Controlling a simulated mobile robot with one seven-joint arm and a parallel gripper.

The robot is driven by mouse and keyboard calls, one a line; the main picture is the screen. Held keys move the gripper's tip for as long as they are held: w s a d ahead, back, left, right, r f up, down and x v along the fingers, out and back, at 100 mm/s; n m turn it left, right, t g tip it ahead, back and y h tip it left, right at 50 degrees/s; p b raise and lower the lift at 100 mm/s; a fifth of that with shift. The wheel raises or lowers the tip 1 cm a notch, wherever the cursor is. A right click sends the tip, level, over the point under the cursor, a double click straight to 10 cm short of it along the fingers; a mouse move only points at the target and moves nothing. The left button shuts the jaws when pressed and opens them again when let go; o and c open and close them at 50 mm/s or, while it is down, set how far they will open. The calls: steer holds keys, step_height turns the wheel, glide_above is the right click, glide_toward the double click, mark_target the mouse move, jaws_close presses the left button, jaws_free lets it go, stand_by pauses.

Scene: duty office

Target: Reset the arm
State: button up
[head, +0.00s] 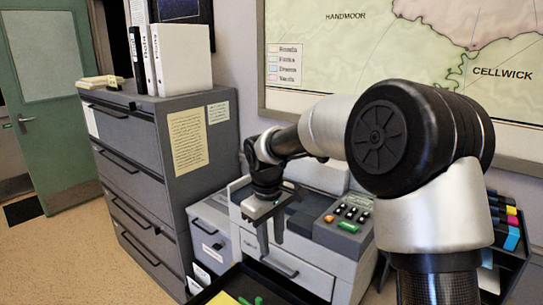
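My arm reaches from the right of the head view over a grey office machine (300,268). My gripper (271,242) hangs in front of the machine's left part, pointing down. Its two fingers stand apart with nothing seen between them. Whether the fingertips touch the machine cannot be told from this view.
A grey filing cabinet (150,165) with binders (181,58) on top stands to the left. A black tray (262,285) holding something yellow and green items is at the bottom. Colored cartridges (510,232) sit at right. A wall map (350,52) hangs behind. Open floor (60,260) lies left, by a green door (45,125).

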steer(key=s+d+r+m+t+p, duration=0.2)
steer(key=s+d+r+m, duration=0.2)
steer(key=s+d+r, duration=0.7)
steer(key=s+d+r+m+t, duration=0.1)
steer(key=s+r+m, duration=0.1)
steer(key=s, duration=0.5)
steer(key=s+d+r+m+t+p, duration=0.1)
steer(key=s+d+r+m, duration=0.1)
steer(key=s, duration=0.6)
steer(key=shift+s+d+r+m+t+y+p, duration=0.25)
steer(key=shift+s+m+t+y+p, duration=0.05)
steer(key=shift+m, duration=0.3)
steer(key=shift+a, duration=0.1)
